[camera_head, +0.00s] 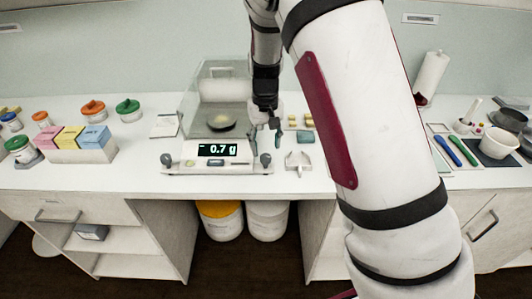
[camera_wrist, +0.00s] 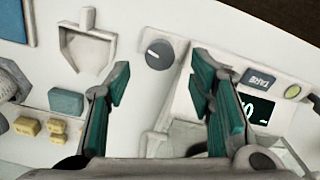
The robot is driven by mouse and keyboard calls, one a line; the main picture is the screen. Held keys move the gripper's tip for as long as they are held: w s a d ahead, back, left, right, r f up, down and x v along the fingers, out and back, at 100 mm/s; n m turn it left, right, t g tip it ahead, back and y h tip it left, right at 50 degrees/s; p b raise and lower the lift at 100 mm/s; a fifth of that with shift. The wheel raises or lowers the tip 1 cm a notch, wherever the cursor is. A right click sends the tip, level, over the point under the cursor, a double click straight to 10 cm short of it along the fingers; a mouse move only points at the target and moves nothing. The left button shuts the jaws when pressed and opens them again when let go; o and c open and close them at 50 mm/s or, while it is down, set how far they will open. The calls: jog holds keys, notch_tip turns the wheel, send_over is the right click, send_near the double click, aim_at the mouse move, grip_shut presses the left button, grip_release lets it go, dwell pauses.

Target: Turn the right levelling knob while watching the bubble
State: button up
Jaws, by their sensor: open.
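The white balance (camera_head: 178,180) stands on the counter, and its lit display (camera_head: 218,150) reads 0.7 g. The right levelling knob (camera_head: 265,160) is a dark round knob at its front right corner. In the wrist view the knob (camera_wrist: 159,54) shows a pale pointer line. My gripper (camera_head: 265,136) is open and empty. Its green fingertips, also in the wrist view (camera_wrist: 161,78), appear on either side of the knob, without visible contact. A round yellow-green level (camera_wrist: 292,91) sits beside the TARE button; its bubble is too small to read.
A metal scoop (camera_head: 298,161) lies right of the balance, with a teal block (camera_head: 305,136) and small yellow blocks (camera_head: 309,121) behind. The balance's clear shield (camera_head: 215,85) rises beside my gripper. A left knob (camera_head: 166,159) stands at the other corner.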

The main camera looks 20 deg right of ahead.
aim_at(265, 156)
jog(key=shift+f, duration=2.2)
grip_shut()
